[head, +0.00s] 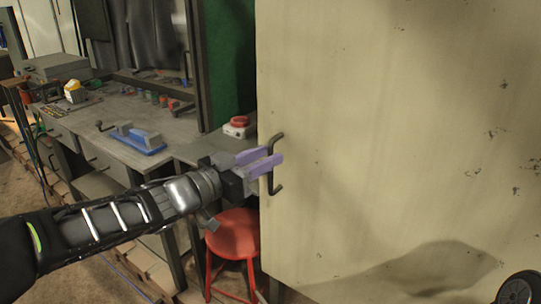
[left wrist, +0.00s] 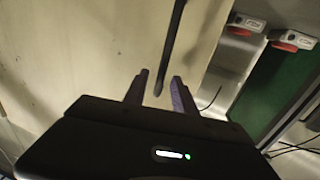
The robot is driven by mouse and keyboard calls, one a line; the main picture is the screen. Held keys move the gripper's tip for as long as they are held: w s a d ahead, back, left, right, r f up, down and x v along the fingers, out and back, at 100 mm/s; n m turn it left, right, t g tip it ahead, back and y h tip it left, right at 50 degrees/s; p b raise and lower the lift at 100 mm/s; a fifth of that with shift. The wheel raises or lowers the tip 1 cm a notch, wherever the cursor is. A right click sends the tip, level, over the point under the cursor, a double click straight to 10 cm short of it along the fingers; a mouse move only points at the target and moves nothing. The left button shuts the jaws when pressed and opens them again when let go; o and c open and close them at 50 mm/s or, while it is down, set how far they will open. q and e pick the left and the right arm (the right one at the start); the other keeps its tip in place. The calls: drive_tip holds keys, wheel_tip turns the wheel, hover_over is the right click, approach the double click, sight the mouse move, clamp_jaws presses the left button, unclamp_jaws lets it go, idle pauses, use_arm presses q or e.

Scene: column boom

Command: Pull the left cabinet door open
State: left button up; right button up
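The cream cabinet door (head: 400,130) fills the right of the head view, with a dark bar handle (head: 276,185) near its left edge. My left gripper (head: 272,162) has purple fingers and reaches the handle from the left. In the left wrist view the fingers (left wrist: 158,90) stand apart, and the lower end of the handle (left wrist: 174,50) shows between them with gaps on both sides. I cannot tell whether either finger touches it. The door (left wrist: 100,50) looks shut in the head view. My right gripper is not in view.
A red stool (head: 235,235) stands below my left gripper, beside the cabinet. A workbench (head: 100,125) behind holds a blue-based tool (head: 138,140) and a red-topped device (head: 239,127). Some bare floor shows at the lower left.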

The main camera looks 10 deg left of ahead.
use_arm(q)
drive_tip(key=shift+x, duration=0.95)
drive_tip(key=shift+c, duration=0.3)
clamp_jaws()
idle(0.4)
